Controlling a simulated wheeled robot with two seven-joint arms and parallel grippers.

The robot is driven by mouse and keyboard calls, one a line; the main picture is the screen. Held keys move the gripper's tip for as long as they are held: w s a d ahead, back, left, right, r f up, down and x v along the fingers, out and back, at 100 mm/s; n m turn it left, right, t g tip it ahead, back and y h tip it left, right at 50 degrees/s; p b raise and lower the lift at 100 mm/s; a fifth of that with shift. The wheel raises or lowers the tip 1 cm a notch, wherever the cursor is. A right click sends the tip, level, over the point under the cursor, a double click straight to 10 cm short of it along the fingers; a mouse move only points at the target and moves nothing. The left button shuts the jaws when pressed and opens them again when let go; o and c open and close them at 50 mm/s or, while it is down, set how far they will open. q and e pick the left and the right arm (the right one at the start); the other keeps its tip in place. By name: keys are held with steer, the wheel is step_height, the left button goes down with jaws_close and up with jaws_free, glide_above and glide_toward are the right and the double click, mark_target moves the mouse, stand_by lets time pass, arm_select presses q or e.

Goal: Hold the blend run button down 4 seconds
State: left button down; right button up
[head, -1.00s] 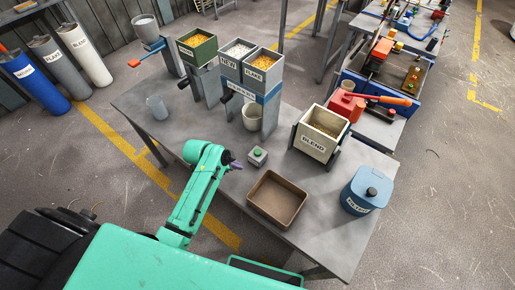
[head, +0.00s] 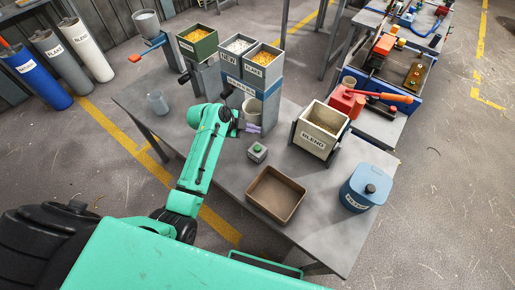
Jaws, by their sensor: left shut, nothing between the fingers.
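The blend run button is a small green button (head: 257,148) on a grey box (head: 257,155), on the table in front of the hopper stand. My left gripper (head: 258,127) is shut and empty. Its purplish fingers show just behind and above the button box, apart from the button in the picture, near the white cup (head: 252,111) under the stand. The bin labelled BLEND (head: 320,130) stands to the right of the button. My right gripper is not in view.
A brown tray (head: 257,205) lies in front of the button and a blue filter can (head: 353,200) stands at the right. The hopper stand (head: 270,108) holds NEW and FLAKE bins. A clear cup (head: 158,104) stands at the left. Bare tabletop lies left of the tray.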

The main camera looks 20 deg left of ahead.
arm_select(q)
steer(key=b, duration=0.6)
glide_above(259, 146)
steer(key=s+a, duration=0.1)
steer(key=a, duration=0.1)
steer(key=f, duration=0.6)
steer(key=shift+s+d+f, duration=0.2)
steer(key=shift+d+f, duration=0.05)
steer(key=shift+f, duration=0.7)
steer(key=shift+r, duration=0.1)
steer(key=shift+f, duration=0.45)
steer(key=shift+f+b, duration=0.55)
steer(key=shift+b, duration=0.15)
stand_by(4.3)
